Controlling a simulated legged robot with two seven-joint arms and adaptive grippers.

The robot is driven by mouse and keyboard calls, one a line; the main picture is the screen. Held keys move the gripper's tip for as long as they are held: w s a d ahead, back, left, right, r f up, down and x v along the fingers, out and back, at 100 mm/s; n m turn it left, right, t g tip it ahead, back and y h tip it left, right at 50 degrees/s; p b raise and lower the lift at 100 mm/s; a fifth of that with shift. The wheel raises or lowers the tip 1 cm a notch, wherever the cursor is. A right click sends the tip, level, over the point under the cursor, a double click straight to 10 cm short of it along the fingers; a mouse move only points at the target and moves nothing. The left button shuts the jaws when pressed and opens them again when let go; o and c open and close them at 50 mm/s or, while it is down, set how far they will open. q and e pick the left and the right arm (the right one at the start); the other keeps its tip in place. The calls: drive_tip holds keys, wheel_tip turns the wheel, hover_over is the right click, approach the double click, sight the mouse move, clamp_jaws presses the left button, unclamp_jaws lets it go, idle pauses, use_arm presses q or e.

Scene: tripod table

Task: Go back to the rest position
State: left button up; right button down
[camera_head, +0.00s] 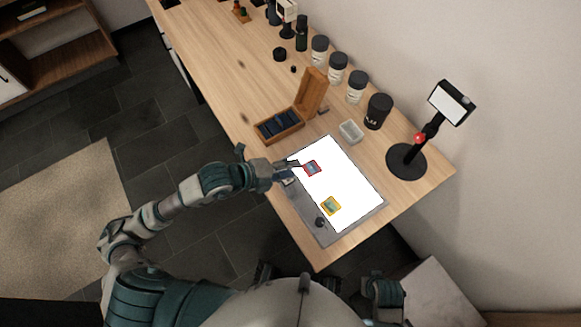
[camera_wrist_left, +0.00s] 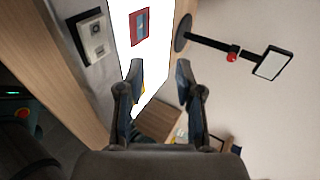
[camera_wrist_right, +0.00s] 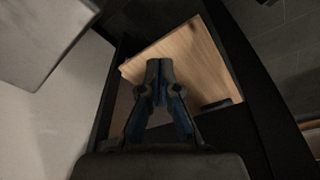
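My left gripper (camera_head: 292,168) is above the near-left edge of the lit white panel (camera_head: 345,187) on the table. In the left wrist view its two fingers (camera_wrist_left: 158,75) are spread with nothing between them. A red-framed card (camera_head: 312,168) lies on the panel just past the fingertips, apart from them; it also shows in the left wrist view (camera_wrist_left: 140,27). A yellow-framed card (camera_head: 330,206) lies lower on the panel. In the right wrist view my right gripper (camera_wrist_right: 160,75) has its fingertips together with nothing seen between them. The head view does not clearly show it.
An open wooden box (camera_head: 281,127) stands behind the panel, beside a small pale tray (camera_head: 351,131). A black stand with a screen (camera_head: 407,161) is at the right. Several lidded jars (camera_head: 338,68) line the wall side.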

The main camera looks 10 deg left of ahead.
use_arm(q)
drive_tip(key=shift+a, duration=0.35)
use_arm(e)
drive_tip(key=shift+a+r, duration=0.1)
drive_tip(key=shift+a, duration=0.25)
